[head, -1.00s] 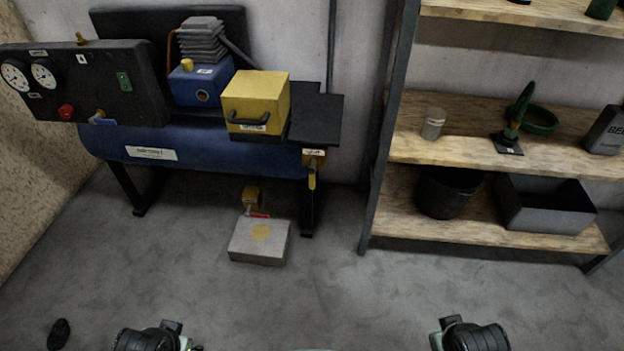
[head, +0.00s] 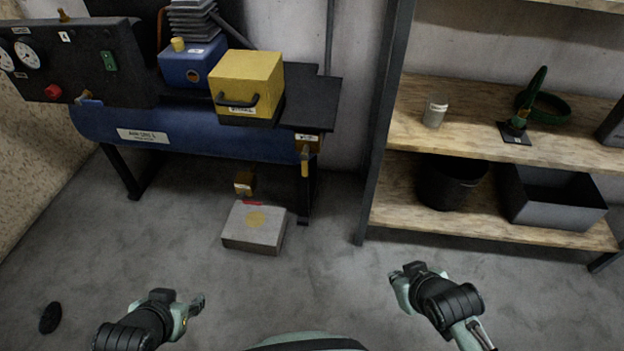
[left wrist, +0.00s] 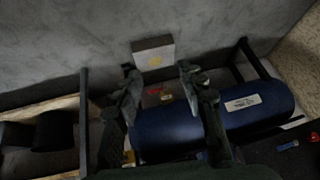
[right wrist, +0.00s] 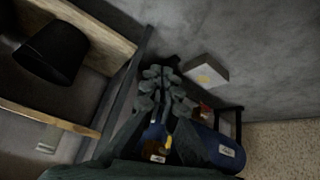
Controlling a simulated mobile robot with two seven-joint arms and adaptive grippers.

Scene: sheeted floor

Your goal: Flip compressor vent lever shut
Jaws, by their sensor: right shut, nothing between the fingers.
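The compressor's blue tank (head: 190,138) stands on dark legs against the wall. A yellow lever (head: 305,163) hangs down from a small labelled fitting (head: 308,138) at the tank's right end; the label is too small to read surely. Below the tank, a brass valve (head: 244,183) has a red handle (head: 252,203) just behind a grey block (head: 254,228). My left gripper (head: 197,303) is in front of the compressor, apart from it; its fingers stand apart and empty in the left wrist view (left wrist: 160,78). My right gripper (head: 398,287) is shut and empty, right of the compressor.
A wooden shelf unit (head: 480,225) stands at the right, with a black bucket (head: 450,185) and a grey bin (head: 552,200). A yellow box (head: 246,85) sits above the tank. A black object (head: 50,317) lies on the floor at left.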

